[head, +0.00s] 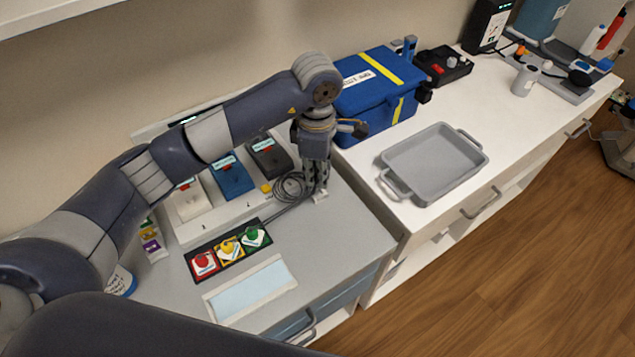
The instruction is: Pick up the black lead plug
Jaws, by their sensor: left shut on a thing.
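My left gripper (319,197) points down over the right part of the grey worktop (340,240), its fingers close to the surface. It is shut on the black lead plug, which is mostly hidden by the fingers. A black lead (290,187) lies in loops just left of the gripper. A dark strand of it runs down-left towards a dark panel (228,251) bearing red, yellow and green pieces. I cannot tell whether the plug touches the worktop. My right gripper is not in view.
White, blue and black devices (232,178) stand in a row behind the panel. A blue case (378,92) stands close to the right of my arm. A grey tray (433,163) sits on the white counter. A pale blue sheet (250,290) lies in front.

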